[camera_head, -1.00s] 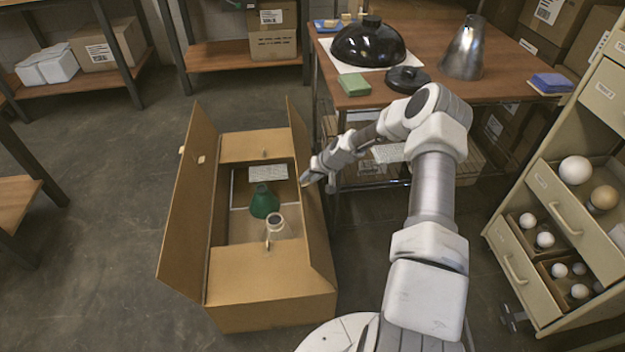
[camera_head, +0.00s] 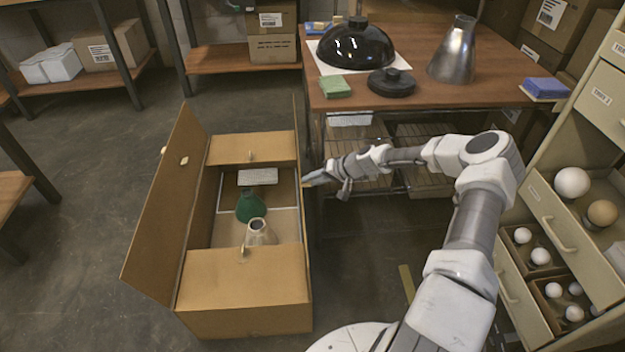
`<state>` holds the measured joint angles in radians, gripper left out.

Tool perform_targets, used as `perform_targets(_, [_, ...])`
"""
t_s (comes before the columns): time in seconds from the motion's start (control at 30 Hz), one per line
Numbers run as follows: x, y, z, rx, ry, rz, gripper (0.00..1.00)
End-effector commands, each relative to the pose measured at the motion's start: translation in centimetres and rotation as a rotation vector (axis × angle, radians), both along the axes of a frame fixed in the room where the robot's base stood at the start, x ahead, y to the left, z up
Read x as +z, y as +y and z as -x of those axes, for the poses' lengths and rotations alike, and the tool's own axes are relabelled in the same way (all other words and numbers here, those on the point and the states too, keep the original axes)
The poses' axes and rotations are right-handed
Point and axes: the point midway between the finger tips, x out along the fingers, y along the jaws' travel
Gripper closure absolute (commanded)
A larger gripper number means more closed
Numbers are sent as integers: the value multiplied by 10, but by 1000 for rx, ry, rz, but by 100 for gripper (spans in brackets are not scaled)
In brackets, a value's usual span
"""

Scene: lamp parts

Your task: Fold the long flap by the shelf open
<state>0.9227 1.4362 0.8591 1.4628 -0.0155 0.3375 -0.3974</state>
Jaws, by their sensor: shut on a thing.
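The cardboard box (camera_head: 245,318) stands on the floor at left of centre. Its long flap on the right (camera_head: 298,135), beside the table, is raised and seen almost edge-on as a thin strip. My gripper (camera_head: 309,181) is at this flap's edge about midway along and is shut on it, coming from the right; the fingertips are small and partly hard to see. The long flap on the left (camera_head: 160,215) stands up and leans outward. The far short flap (camera_head: 252,148) and near short flap (camera_head: 243,277) lie roughly level over the ends.
In the box are a green cone-shaped part (camera_head: 249,207), a pale part (camera_head: 260,233) and a grey-white slab (camera_head: 258,177). The wooden table (camera_head: 425,95) with lamp parts stands behind my arm. A drawer cabinet (camera_head: 548,222) with bulbs stands at right. Floor left of the box is clear.

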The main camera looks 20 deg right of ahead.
Motion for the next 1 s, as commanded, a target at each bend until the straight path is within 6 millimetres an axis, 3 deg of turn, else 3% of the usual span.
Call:
perform_targets(0.03, [-22, -15, 5, -25, 8, 5, 100])
perform_targets(0.6, [-29, -34, 10, -16, -21, -146, 100])
perform_targets(1.0, [-30, -33, 10, -12, -23, -155, 100])
